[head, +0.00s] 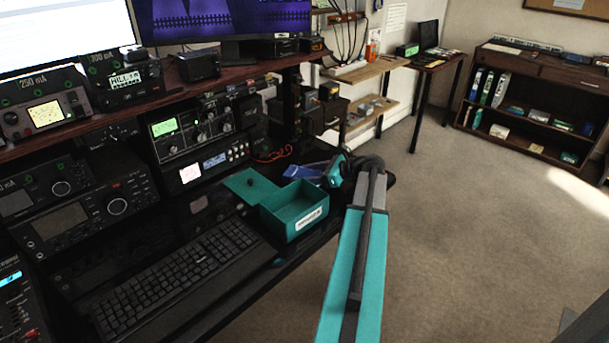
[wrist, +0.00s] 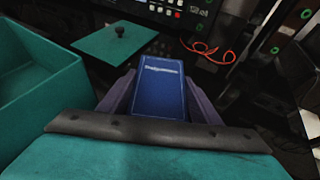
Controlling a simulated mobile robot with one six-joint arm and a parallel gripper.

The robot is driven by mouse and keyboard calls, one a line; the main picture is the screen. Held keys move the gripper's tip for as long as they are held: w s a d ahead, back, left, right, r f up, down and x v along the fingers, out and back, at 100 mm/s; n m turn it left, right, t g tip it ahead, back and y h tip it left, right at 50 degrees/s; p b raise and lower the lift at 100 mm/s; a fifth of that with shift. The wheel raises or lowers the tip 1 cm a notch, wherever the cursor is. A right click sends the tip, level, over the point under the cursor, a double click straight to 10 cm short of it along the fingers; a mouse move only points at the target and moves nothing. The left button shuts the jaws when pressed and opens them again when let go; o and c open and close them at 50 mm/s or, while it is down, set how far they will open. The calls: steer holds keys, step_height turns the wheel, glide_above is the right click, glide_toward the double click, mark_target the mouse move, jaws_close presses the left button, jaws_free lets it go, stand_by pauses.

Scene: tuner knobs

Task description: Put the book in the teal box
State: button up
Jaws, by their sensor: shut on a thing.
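The book is a small blue one with pale lettering on its cover. It shows in the wrist view (wrist: 160,82) and, small, in the head view (head: 305,171), behind the box. My gripper (wrist: 160,98) is shut on it, with a dark purple finger along each side. I cannot tell whether the book touches the desk. The open teal box (head: 276,223) has a white label on its front and looks empty. In the wrist view the box (wrist: 45,103) is at the left, apart from the book and my gripper.
A teal lid (head: 245,184) with a black knob lies flat beside the box. A keyboard (head: 180,273) is to the left. Radio equipment (head: 205,135) stands behind, with an orange cable (wrist: 208,52) near it. The desk's front edge is close to the box.

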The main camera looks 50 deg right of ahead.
steer(key=o, duration=1.1)
steer(key=shift+o, duration=0.2)
steer(key=shift+r, duration=0.1)
steer(key=shift+s+d+r, duration=0.1)
steer(key=shift+s+r, duration=0.05)
steer(key=shift+s, duration=0.1)
steer(key=v, duration=1.1)
steer(key=shift+s+d+r, duration=0.1)
steer(key=shift+s, duration=0.05)
